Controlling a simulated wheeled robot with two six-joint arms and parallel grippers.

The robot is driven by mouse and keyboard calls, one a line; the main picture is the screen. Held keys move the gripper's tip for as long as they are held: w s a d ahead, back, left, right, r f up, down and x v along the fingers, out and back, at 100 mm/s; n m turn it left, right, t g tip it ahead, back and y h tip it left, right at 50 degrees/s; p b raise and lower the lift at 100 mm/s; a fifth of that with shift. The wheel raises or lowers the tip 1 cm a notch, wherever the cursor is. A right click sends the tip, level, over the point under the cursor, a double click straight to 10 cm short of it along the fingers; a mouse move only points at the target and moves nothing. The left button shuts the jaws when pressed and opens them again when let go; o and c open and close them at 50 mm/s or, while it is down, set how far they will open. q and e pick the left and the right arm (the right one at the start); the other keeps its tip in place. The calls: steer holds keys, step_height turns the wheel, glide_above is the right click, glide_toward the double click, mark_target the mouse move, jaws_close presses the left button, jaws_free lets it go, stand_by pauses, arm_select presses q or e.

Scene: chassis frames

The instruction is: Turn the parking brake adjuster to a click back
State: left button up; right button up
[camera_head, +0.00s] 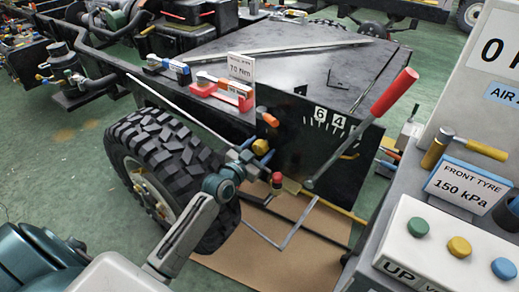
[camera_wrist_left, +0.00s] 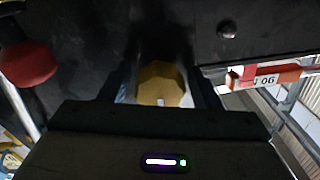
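The parking brake adjuster appears to be the yellow, many-sided knob (camera_head: 260,147) low on the near face of the black box on the chassis. My left gripper (camera_head: 262,157) comes up from the bottom left and is at this knob. In the left wrist view the brass-coloured knob (camera_wrist_left: 160,84) is between the two fingers (camera_wrist_left: 160,92), face on. Whether the fingers press on its sides or stand just clear is hard to tell. The red-handled lever (camera_head: 395,92) leans up to the right in front of the number marks (camera_head: 330,119). My right gripper is not in view.
The tyre (camera_head: 165,165) is close to the left of my left arm. A red-topped fitting (camera_head: 277,180) sits just below the gripper. A "70 Nm" card (camera_head: 241,68) stands above. A grey console with buttons (camera_head: 459,247) and a "150 kPa" card (camera_head: 462,186) is at the right.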

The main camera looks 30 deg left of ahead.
arm_select(q)
steer(key=c, duration=0.7)
steer(key=shift+n, duration=0.4)
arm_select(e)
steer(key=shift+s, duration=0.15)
arm_select(q)
steer(key=shift+n, duration=0.3)
steer(key=shift+n+p, duration=0.4)
steer(key=shift+d+r+n, duration=0.1)
steer(key=shift+n, duration=0.3)
steer(key=n+p, duration=0.1)
steer(key=n, duration=0.1)
steer(key=shift+n, duration=0.3)
steer(key=n+p, duration=0.1)
steer(key=n, duration=0.5)
steer(key=shift+d+p, duration=0.2)
steer(key=shift+p, duration=0.2)
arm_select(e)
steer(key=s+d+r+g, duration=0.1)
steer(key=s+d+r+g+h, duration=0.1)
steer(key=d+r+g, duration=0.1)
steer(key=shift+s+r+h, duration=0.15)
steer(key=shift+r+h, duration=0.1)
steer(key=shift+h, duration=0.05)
